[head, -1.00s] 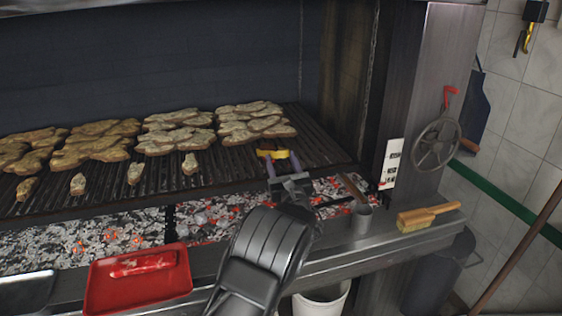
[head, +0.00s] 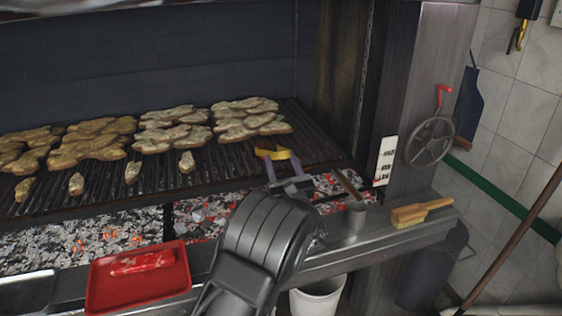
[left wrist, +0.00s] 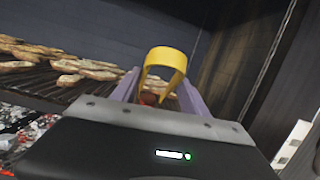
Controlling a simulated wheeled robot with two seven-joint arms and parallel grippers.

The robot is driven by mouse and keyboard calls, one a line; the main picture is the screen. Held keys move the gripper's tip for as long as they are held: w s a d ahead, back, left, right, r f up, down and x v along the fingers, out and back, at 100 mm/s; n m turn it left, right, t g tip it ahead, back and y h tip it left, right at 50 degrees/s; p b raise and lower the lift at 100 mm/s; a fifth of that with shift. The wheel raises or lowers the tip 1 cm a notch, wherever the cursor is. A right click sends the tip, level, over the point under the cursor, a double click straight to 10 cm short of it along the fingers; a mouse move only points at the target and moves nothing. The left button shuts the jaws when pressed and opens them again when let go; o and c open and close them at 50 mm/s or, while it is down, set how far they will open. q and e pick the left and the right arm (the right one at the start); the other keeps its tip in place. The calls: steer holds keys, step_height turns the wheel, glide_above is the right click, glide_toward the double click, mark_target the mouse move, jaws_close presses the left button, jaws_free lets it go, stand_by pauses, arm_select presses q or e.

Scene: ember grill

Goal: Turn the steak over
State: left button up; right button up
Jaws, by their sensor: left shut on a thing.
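My left gripper (head: 282,166) has purple fingers and is shut on a yellow U-shaped piece (left wrist: 166,60) above the front right of the grill grate. In the left wrist view the yellow piece arches up between the fingers, with a small reddish-brown thing (left wrist: 149,99) under it, partly hidden. I cannot tell whether that is the steak. Several large browned pieces of meat (head: 250,118) lie in groups on the grate (head: 225,160), behind and left of the gripper. Smaller pieces (head: 187,162) lie along the front. My right gripper is not in view.
Glowing coals (head: 105,232) lie below the grate. A red tray (head: 110,293) with a red packet, a metal cup (head: 356,216) and a brush (head: 420,211) sit on the front ledge. The grate's right end is bare.

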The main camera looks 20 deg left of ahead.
arm_select(q)
steer(key=s+d+r+p, duration=0.3)
steer(key=s+r+p, duration=0.1)
steer(key=r, duration=0.3)
steer(key=shift+s+d, duration=0.15)
stand_by(0.3)
